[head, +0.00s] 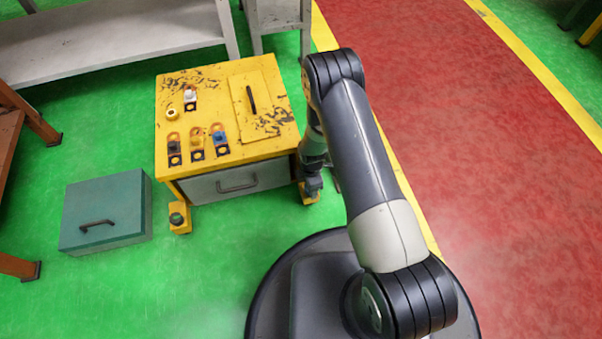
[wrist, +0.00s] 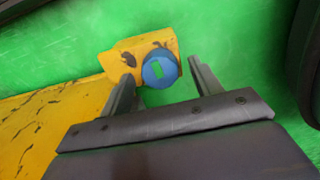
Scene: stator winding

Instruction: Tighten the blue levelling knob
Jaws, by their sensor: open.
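In the wrist view the blue levelling knob (wrist: 153,73), round with a green slot-like mark on its face, sits on a yellow foot bracket (wrist: 128,48). My gripper (wrist: 160,70) is open, its two fingers on either side of the knob in the picture. The fingers look apart from the knob; I cannot tell how much depth is left between them. In the head view my gripper (head: 313,186) hangs low beside the front right corner of the yellow cabinet (head: 218,92), over its right foot (head: 309,199). The blue knob cannot be made out there.
The cabinet top holds several small switches, a yellow ring and a hatch with a black handle. A grey drawer (head: 232,183) faces front. A teal box (head: 106,209) stands left. Green floor is clear between.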

